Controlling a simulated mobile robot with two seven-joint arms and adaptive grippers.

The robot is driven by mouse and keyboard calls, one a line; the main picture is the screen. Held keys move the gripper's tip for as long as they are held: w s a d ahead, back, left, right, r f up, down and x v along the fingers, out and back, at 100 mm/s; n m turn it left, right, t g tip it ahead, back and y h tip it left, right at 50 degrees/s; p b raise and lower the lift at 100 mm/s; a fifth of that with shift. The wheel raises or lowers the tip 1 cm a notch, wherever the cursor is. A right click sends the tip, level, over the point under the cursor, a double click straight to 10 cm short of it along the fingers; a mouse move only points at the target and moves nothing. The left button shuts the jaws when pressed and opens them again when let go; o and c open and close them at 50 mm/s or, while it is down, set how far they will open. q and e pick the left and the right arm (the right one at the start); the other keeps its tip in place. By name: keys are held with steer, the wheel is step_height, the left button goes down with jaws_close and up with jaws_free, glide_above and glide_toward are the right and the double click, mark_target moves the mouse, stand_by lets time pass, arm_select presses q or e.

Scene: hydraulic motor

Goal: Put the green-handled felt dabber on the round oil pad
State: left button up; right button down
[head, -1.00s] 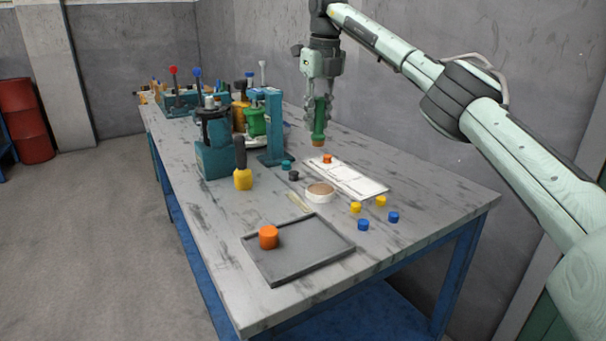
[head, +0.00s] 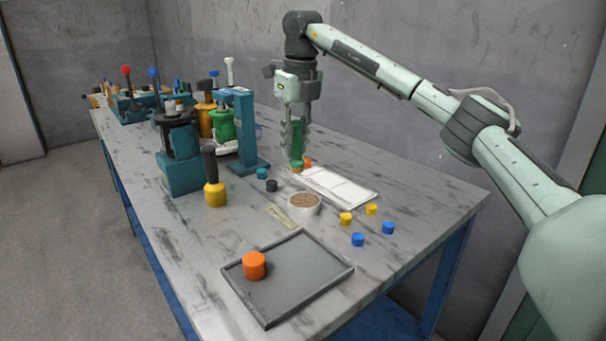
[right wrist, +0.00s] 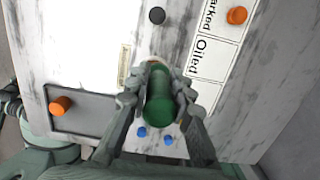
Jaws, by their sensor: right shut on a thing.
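The green-handled felt dabber (head: 297,148) hangs upright in my right gripper (head: 296,128), its tan lower end downward. My right gripper is shut on the green handle, which also shows from above in the right wrist view (right wrist: 161,106). The round oil pad (head: 304,203) is a white-rimmed dish with a brown top, on the bench. In the head view the dabber's lower end is above and slightly left of the pad, apart from it. In the right wrist view the dabber and fingers hide most or all of the pad. My left gripper is not in view.
A white labelled card (head: 340,187) lies beside the pad, an orange cap (head: 307,162) at its far end. Black (head: 271,185), teal, yellow and blue caps stand around. A grey tray (head: 310,285) holds an orange cylinder (head: 254,265). A teal press (head: 243,130) and yellow bottle (head: 214,194) stand left.

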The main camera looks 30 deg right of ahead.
steer(key=s+f, duration=0.1)
steer(key=f, duration=0.1)
steer(key=s+f, duration=0.1)
steer(key=f, duration=0.1)
steer(key=s+f, duration=0.1)
steer(key=f, duration=0.1)
steer(key=shift+s, duration=0.15)
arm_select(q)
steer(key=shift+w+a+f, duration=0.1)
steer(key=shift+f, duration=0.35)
arm_select(e)
steer(key=shift+f, duration=0.1)
steer(key=c, duration=1.3)
jaws_free()
steer(key=shift+c, duration=0.2)
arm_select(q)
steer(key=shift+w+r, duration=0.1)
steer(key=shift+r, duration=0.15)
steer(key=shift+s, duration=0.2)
